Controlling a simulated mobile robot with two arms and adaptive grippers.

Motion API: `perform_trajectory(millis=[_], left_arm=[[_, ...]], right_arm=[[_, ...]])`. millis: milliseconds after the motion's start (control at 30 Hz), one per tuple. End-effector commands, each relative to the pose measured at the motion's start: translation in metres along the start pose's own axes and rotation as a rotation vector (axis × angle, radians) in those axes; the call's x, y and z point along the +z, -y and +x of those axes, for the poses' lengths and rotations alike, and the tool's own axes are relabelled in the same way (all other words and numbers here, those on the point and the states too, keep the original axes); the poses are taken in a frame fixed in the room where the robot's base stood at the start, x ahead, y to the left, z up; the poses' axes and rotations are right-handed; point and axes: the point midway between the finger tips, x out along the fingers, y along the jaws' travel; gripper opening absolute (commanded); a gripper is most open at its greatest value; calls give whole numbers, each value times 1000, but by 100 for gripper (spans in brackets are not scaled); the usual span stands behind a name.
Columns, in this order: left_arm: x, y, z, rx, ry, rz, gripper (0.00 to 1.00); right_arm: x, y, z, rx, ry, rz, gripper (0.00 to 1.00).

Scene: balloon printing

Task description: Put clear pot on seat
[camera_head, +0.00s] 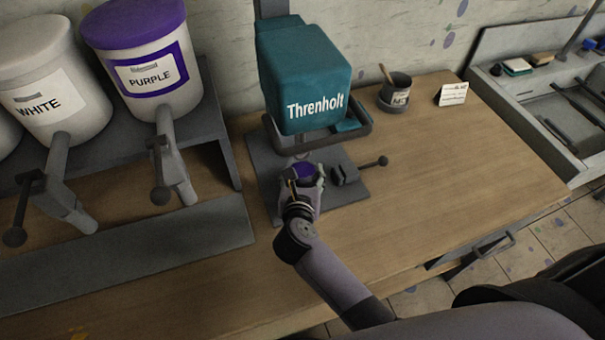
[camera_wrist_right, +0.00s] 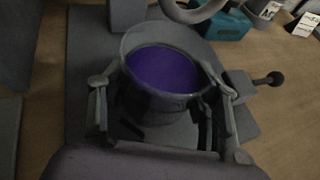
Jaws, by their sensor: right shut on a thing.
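The clear pot (camera_wrist_right: 165,50) holds purple liquid. It is upright in the right wrist view, between the two fingers of my right gripper (camera_wrist_right: 163,98). In the head view the right gripper (camera_head: 304,181) is shut on the pot (camera_head: 303,172), at the base plate of the teal Threnholt machine (camera_head: 306,75). The grey base plate (camera_head: 262,165) lies under the pot; the seat itself is not clearly seen and may be hidden beneath the pot and gripper. I cannot tell whether the pot touches the plate. My left gripper is not in view.
A clamp with a knobbed lever (camera_head: 365,167) stands just right of the pot. Purple (camera_head: 148,55) and white (camera_head: 50,85) paint tanks with taps stand at the left. A dark cup (camera_head: 396,90) and a card (camera_head: 452,94) sit at the back. The table's right part is clear.

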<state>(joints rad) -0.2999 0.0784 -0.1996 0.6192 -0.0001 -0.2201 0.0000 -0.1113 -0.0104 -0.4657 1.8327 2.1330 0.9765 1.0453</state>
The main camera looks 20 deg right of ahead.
Motion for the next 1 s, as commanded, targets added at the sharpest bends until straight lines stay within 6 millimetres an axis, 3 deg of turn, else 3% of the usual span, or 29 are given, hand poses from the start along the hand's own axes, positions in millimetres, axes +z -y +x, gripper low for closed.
perform_trajectory(millis=[33, 67, 333, 667, 833, 1000], left_arm=[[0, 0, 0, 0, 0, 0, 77], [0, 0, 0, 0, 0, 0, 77], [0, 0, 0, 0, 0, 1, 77], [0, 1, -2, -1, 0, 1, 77], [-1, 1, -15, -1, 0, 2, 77], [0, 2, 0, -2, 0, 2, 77]], right_arm=[[2, 0, 0, 0, 2, 0, 22], [1, 0, 0, 0, 0, 0, 58], [1, 0, 0, 0, 1, 0, 76], [3, 0, -1, 0, 1, 0, 77], [18, 0, -8, 1, 3, 0, 77], [8, 0, -44, 2, -2, 4, 77]])
